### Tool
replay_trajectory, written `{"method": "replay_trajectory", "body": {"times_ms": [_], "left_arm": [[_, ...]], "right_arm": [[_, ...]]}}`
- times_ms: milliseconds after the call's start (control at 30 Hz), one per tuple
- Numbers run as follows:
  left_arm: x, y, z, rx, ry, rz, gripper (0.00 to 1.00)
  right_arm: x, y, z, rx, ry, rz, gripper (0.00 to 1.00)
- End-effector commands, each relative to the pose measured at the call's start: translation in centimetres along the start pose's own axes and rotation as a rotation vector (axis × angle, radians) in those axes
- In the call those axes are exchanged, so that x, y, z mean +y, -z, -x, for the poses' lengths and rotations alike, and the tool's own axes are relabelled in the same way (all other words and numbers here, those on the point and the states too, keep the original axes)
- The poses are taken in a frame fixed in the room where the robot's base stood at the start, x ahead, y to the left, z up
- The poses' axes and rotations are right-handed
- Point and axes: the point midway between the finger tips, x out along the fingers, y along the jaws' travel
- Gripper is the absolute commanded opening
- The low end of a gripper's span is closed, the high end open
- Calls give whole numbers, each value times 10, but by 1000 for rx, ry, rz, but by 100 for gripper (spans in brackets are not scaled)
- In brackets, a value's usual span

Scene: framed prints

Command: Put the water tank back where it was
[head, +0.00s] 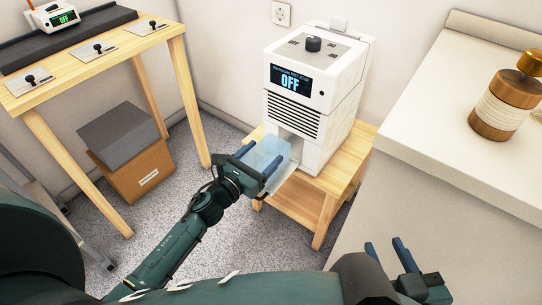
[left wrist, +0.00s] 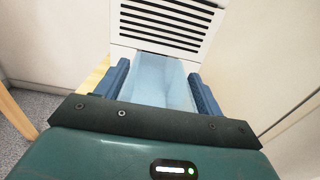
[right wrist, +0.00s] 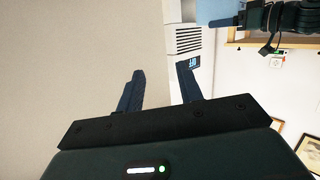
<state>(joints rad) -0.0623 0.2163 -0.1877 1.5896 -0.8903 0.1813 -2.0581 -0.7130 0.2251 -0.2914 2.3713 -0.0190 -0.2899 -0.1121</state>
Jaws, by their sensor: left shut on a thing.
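The water tank (head: 266,154) is a pale blue translucent box at the lower front of a white machine (head: 290,117) whose display reads OFF. My left gripper (head: 258,168) is shut on the tank, with one finger on each side; the tank also shows between the fingers in the left wrist view (left wrist: 160,82). The tank's far end is at the opening under the machine's vent slots; how far inside it reaches I cannot tell. My right gripper (head: 389,257) is open and empty at the lower right, in front of the grey counter.
The machine stands on a low wooden table (head: 336,180). A counter (head: 450,130) with a wood-and-cream jar (head: 505,105) is at the right. At the left, a wooden table (head: 110,48) holds switch plates; boxes (head: 125,150) sit beneath it.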

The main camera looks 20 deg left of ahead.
Motion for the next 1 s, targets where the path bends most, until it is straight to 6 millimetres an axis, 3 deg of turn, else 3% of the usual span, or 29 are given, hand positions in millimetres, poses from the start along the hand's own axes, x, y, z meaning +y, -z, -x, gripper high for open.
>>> {"method": "replay_trajectory", "body": {"times_ms": [100,333,533,933,967,1000], "left_arm": [[0,0,-23,-3,1,0,10],[0,0,-42,-2,0,0,10],[0,33,-42,1,-1,2,10],[0,39,-41,-1,0,0,10],[0,38,-41,0,0,0,70],[0,38,-41,0,0,0,74]], "right_arm": [[0,-1,-1,11,-1,5,36],[0,0,-1,24,-4,9,36],[-4,-1,-6,129,-2,44,36],[-5,1,-6,169,-4,57,36],[-4,4,-6,170,-3,57,36],[-4,4,-6,168,-3,57,36]]}}
